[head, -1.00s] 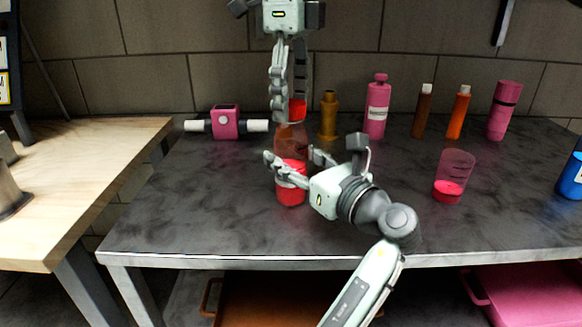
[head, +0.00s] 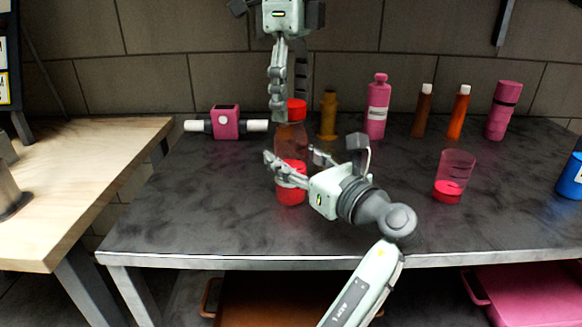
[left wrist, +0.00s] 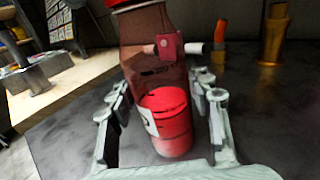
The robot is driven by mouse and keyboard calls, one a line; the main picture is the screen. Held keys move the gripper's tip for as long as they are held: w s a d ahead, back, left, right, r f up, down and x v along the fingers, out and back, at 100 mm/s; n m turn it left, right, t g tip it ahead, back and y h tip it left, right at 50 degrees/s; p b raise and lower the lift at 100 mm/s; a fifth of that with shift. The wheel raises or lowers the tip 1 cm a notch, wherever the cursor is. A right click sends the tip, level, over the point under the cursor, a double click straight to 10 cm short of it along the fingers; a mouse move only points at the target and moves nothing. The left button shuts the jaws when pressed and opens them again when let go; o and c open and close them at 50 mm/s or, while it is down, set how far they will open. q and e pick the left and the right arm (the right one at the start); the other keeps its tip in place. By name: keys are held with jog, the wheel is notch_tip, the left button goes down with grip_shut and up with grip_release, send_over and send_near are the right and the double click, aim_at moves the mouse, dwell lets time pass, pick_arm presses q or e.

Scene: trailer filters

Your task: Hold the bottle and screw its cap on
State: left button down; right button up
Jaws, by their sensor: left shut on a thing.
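The bottle (head: 291,138) is see-through brown with red liquid low in it and stands upright on the dark table. It also fills the middle of the left wrist view (left wrist: 150,70). My left gripper (head: 292,160) is shut around its body from the front right. The red cap (head: 297,110) sits at the bottle's top; its lower edge shows at the top of the left wrist view (left wrist: 128,3). Whether it is threaded tight cannot be seen. My right gripper (head: 288,108) points down from above, its fingers apart, one left of the cap and one behind it.
Behind stand a brass fitting (head: 328,115), a pink bottle (head: 377,108), brown (head: 422,112) and orange (head: 459,114) bottles and a pink flask (head: 503,110). A pink valve-like block (head: 225,122) lies left. A cup (head: 453,177) stands right. The table's front left is clear.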

jog(key=shift+r, duration=0.15)
notch_tip(320, 180, up, 12)
dwell(0.5)
pick_arm(q)
jog(key=c, duration=0.6)
grip_release()
jog(key=v, duration=1.2)
